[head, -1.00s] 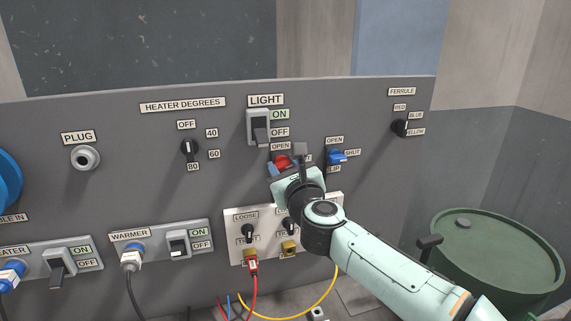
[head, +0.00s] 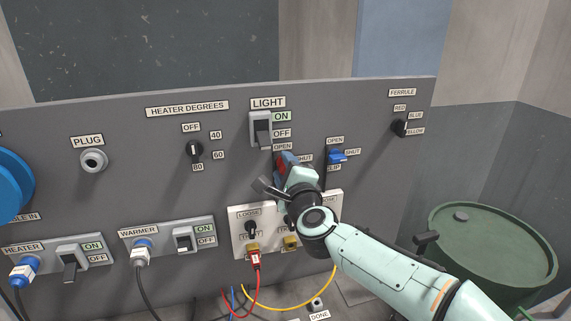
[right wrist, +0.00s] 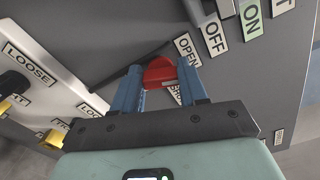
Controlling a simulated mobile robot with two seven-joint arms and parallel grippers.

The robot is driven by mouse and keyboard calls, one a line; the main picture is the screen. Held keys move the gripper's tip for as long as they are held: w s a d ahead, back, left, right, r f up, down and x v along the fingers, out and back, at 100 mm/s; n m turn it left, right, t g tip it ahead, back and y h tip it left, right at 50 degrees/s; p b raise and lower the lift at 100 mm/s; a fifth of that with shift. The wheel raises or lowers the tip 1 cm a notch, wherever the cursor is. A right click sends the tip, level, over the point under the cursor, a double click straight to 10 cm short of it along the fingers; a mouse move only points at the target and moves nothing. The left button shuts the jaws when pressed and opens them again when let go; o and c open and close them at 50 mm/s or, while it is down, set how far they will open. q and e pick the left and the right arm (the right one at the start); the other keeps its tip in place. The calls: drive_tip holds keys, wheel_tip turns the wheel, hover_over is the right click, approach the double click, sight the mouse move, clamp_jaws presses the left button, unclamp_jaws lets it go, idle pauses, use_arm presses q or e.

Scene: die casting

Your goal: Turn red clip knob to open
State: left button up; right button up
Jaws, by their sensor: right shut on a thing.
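The red clip knob (head: 281,166) is on the grey panel below the LIGHT switch, mostly hidden behind my right gripper in the head view. Its visible red part looks narrow and upright, below the OPEN label (head: 282,147). In the right wrist view the red knob (right wrist: 160,73) sits between the two blue fingers of my right gripper (right wrist: 160,68), beside an OPEN label. The right gripper is shut on the knob. A SHUT label (head: 304,158) shows to the right of the knob. My left gripper is not in view.
A blue clip knob (head: 338,157) is close by on the right. The LIGHT switch (head: 262,130) is just above. A white plate (head: 240,237) with LOOSE knobs and cables lies below. A green drum (head: 490,245) stands at the right.

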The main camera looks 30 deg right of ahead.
drive_tip(key=shift+n+p, duration=0.5)
drive_tip(key=shift+n, duration=1)
drive_tip(key=shift+f, duration=0.1)
drive_tip(key=o, duration=1.1)
drive_tip(key=shift+c, duration=0.2)
drive_tip(key=b+v, duration=0.1)
drive_tip(key=v, duration=1.2)
drive_tip(key=shift+s, duration=0.25)
